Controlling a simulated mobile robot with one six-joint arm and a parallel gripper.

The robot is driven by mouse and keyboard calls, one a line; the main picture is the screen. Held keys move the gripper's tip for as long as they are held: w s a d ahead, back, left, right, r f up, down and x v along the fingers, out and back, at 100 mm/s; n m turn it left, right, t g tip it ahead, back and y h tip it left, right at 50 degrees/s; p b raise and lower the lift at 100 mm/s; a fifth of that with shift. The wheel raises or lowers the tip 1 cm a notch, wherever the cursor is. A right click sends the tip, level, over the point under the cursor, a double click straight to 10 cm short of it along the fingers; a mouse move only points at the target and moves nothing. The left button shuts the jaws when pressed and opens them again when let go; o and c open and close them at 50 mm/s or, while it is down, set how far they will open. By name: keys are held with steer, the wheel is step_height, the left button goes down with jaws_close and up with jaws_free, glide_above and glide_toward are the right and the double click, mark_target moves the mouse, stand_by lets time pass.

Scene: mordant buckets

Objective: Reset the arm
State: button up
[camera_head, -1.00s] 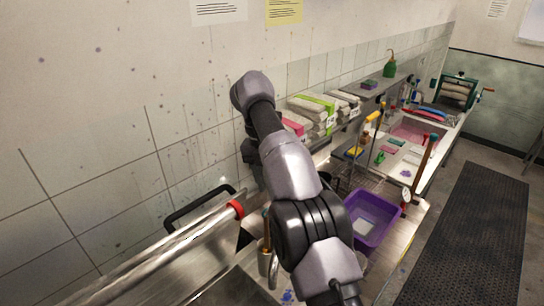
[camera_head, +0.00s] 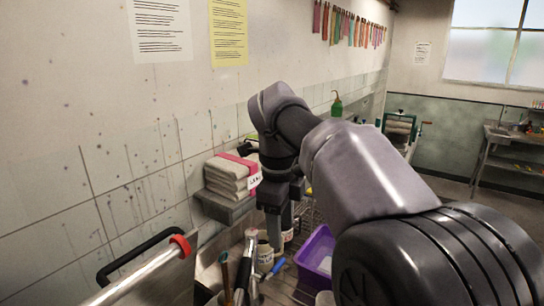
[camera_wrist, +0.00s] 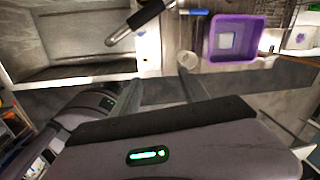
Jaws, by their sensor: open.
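My arm reaches from the lower right across the middle of the head view. My gripper (camera_head: 276,228) hangs at its far end, pointing down above the metal work surface. In the wrist view my gripper (camera_wrist: 160,82) has its two fingers apart with nothing between them. It is open and empty. A purple tub (camera_head: 316,256) stands to the right of the gripper in the head view, partly hidden by my arm. It also shows at the upper right of the wrist view (camera_wrist: 210,45), apart from the fingers.
A metal sink (camera_wrist: 68,68) lies at the upper left of the wrist view. A black rail (camera_head: 140,252) is on the wall side. Folded cloth (camera_head: 226,172) sits on a wall shelf. Brushes and pots (camera_head: 248,262) stand under the gripper. A green bottle (camera_head: 337,105) stands farther back.

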steer(key=s+d+f+n+t+y+b, duration=0.1)
steer(key=s+d+f+n+t+b, duration=0.1)
steer(key=s+d+f+n+b, duration=0.2)
steer(key=s+d+f+n+t+y+b, duration=0.1)
steer(key=s+d+f+n+b, duration=0.3)
steer(key=s+f+n+b, duration=0.6)
steer(key=s+f+n+t, duration=0.1)
steer(key=s+f+n, duration=0.3)
steer(key=s+f, duration=0.7)
steer(key=shift+s+d+y, duration=0.3)
steer(key=shift+d, duration=0.1)
steer(key=shift+f, duration=0.1)
